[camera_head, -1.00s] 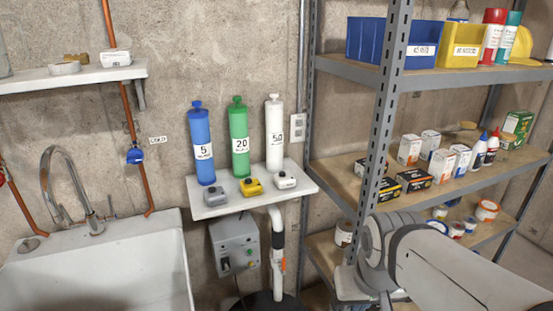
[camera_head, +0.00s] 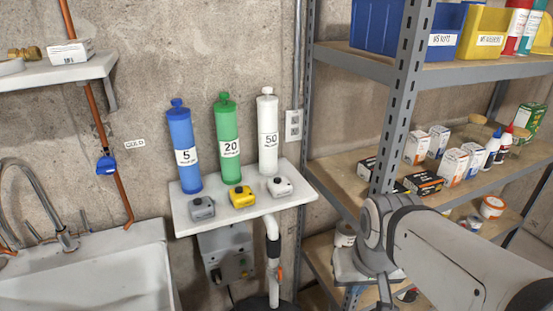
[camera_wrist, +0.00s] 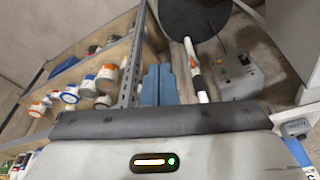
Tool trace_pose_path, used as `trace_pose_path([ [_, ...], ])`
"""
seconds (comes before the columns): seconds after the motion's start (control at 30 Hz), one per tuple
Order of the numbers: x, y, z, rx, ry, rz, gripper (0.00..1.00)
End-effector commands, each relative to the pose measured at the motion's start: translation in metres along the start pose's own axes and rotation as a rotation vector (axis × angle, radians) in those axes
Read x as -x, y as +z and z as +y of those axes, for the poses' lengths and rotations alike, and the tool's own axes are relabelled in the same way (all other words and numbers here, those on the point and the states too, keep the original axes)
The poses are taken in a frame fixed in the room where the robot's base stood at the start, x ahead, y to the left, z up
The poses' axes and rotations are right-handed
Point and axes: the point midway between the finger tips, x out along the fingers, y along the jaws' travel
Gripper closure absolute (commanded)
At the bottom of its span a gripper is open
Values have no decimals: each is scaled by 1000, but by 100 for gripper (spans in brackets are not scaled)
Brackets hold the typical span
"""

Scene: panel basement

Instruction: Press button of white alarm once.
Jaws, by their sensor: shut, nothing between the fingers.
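The white alarm (camera_head: 280,187) is a small white box with a dark button on top. It sits at the right end of the white wall shelf (camera_head: 240,215), in front of the white cylinder marked 50. A yellow alarm (camera_head: 241,197) and a grey alarm (camera_head: 202,208) stand to its left. My gripper (camera_wrist: 160,76) shows in the wrist view as two blue fingers, shut and empty, apart from the alarms. In the head view my arm is at the lower right and the fingers are hidden. A pale box (camera_wrist: 296,128) at the wrist view's right edge cannot be surely identified.
Blue (camera_head: 184,147), green (camera_head: 228,140) and white (camera_head: 268,132) cylinders stand behind the alarms. A metal rack (camera_head: 400,100) with boxes and cans rises on the right, close to my arm. A sink (camera_head: 90,275) is at left. A grey control box (camera_head: 228,255) hangs under the shelf.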

Motion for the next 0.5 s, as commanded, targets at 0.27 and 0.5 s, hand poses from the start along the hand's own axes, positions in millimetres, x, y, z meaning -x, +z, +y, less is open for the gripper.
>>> trace_pose_path([
  [0.27,21,-81,-9,69,119,39,100],
  [0.5,36,-231,-48,209,302,189,100],
])
